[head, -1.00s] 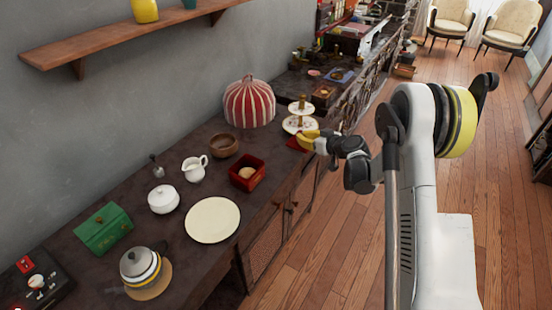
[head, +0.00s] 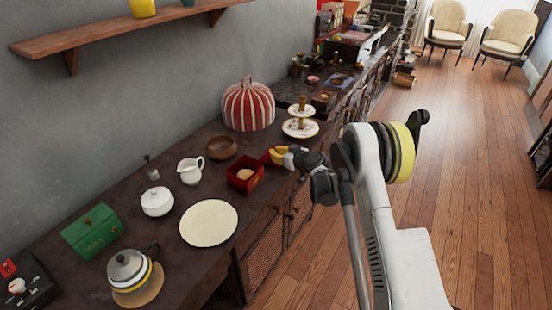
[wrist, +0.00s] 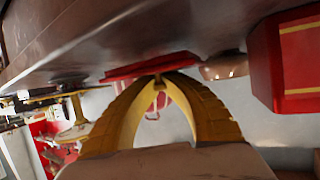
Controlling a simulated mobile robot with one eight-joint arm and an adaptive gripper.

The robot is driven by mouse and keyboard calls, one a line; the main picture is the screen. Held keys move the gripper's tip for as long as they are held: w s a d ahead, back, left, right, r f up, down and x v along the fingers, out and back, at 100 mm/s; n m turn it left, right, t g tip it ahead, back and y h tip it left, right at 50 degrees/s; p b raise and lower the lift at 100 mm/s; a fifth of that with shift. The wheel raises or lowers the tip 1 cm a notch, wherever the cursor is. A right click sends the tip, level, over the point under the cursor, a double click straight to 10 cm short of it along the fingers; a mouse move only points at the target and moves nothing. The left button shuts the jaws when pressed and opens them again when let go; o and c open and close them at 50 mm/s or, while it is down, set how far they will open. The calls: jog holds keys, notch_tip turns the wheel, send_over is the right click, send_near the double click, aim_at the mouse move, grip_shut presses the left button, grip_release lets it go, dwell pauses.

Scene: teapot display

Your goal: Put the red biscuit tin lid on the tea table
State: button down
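The red biscuit tin lid (wrist: 150,66) is a flat red plate at my fingertips in the wrist view. In the head view a small part of the lid (head: 267,158) shows beside my gripper (head: 273,156). The yellow fingers of my gripper (wrist: 160,76) come together on the lid's edge. The lid is close to the dark table top (head: 165,240); I cannot tell whether it touches. The open red tin (head: 246,176), with a round biscuit inside, stands just left of the lid. It also shows in the wrist view (wrist: 285,65).
A cream plate (head: 209,222), wooden bowl (head: 221,148), white jug (head: 190,171) and sugar pot (head: 157,202) stand on the table. The striped tea cosy (head: 248,105) and tiered stand (head: 300,128) are behind. Wooden floor lies free on the right.

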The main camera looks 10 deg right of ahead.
jog(key=shift+f, duration=0.75)
jog(key=shift+r, duration=0.2)
jog(key=shift+f, duration=0.2)
jog(key=c, duration=1.6)
grip_release()
